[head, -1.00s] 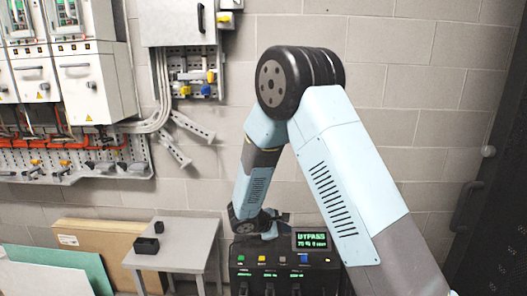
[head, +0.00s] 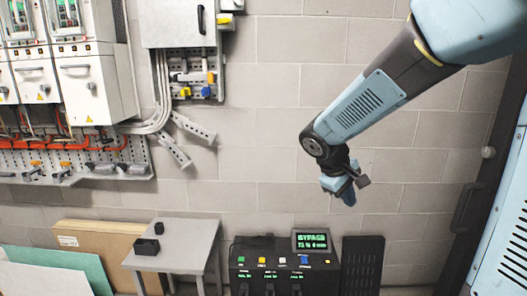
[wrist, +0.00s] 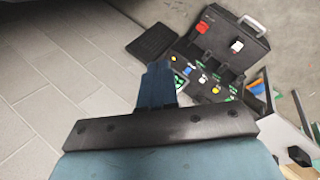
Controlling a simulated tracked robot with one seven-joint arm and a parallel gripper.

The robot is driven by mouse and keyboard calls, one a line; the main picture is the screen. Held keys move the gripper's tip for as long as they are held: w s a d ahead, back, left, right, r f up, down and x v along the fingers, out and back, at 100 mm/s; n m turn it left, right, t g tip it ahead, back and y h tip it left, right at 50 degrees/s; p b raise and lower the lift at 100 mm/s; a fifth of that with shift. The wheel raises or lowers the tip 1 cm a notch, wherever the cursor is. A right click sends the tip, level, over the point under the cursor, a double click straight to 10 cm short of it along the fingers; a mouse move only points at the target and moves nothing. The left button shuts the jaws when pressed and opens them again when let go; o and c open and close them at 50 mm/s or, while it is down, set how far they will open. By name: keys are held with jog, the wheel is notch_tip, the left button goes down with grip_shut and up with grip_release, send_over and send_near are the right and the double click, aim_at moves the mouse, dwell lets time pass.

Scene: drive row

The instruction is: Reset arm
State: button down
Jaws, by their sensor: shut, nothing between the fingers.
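My arm reaches in from the upper right of the head view. My gripper (head: 347,196) is shut and empty, hanging in the air in front of the block wall, above and to the right of the black control console. Its blue fingers also show at the middle of the wrist view (wrist: 156,84), together and pointing away. The black console (head: 262,262) stands low in the head view with several coloured buttons and a small lit display (head: 311,240) reading BYPASS. The console also shows in the wrist view (wrist: 205,45), apart from the fingers.
A dark flat panel (head: 361,266) stands right of the console. A grey table (head: 186,234) with small black boxes is left. Wall cabinets (head: 95,85) and a grey box (head: 180,22) hang left. A dark frame (head: 495,160) stands right. The wall's middle is clear.

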jog(key=s+r+m+t+y, duration=0.1)
jog(key=s+r+m+y, duration=0.1)
jog(key=s, duration=0.7)
jog(key=s+d+r+m+t+y, duration=0.1)
jog(key=s+r+m+t+y, duration=0.1)
jog(key=s+r, duration=0.5)
jog(key=shift+s+d+r+m+y, duration=0.2)
jog(key=shift+s+m+y, duration=0.55)
jog(key=shift+m, duration=0.65)
jog(key=shift+s, duration=0.1)
